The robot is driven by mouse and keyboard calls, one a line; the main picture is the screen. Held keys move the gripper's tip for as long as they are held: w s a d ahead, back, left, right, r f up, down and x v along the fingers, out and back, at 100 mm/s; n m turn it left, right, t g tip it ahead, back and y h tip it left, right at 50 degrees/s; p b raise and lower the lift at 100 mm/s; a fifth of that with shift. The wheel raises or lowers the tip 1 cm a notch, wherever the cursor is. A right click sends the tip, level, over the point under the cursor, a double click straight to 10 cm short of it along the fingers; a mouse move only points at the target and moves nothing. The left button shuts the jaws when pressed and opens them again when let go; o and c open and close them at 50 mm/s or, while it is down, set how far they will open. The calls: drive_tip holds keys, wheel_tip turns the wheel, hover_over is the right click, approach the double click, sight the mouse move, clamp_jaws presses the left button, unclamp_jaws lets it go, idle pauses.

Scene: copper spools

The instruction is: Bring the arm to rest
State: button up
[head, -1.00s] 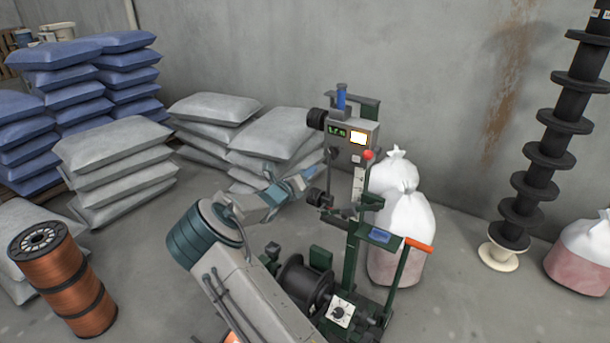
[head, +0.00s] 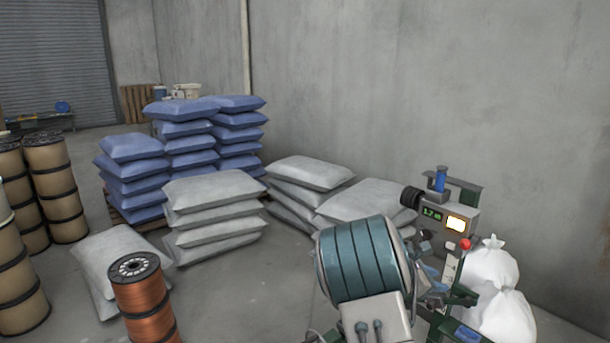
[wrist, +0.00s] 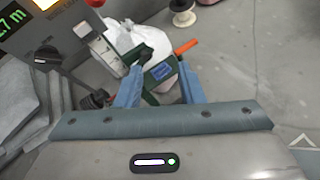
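My gripper (wrist: 162,66) shows in the wrist view with its two blue fingers apart and nothing held between them. I cannot tell from the head view how far the fingers are from the machine.
White sacks (head: 495,300) stand right of the machine. Grey bag stacks (head: 213,205) and blue bag stacks (head: 140,170) line the wall. A copper spool (head: 143,300) stands front left, with tan spools (head: 55,190) farther left. Some floor is open toward the shutter (head: 55,60).

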drive_tip(key=s+a+r+m+y, duration=0.2)
drive_tip(key=s+a+m+y, duration=0.2)
drive_tip(key=s, duration=0.7)
drive_tip(key=s+a+r+m+y, duration=0.2)
drive_tip(key=s+a+m+y, duration=0.2)
drive_tip(key=s+a+m, duration=0.4)
drive_tip(key=s+a+r+m+y, duration=0.2)
drive_tip(key=s+a+m+y, duration=0.2)
drive_tip(key=s, duration=0.9)
drive_tip(key=a+m, duration=0.3)
drive_tip(key=shift+s+g, duration=0.3)
drive_tip(key=shift+a, duration=0.1)
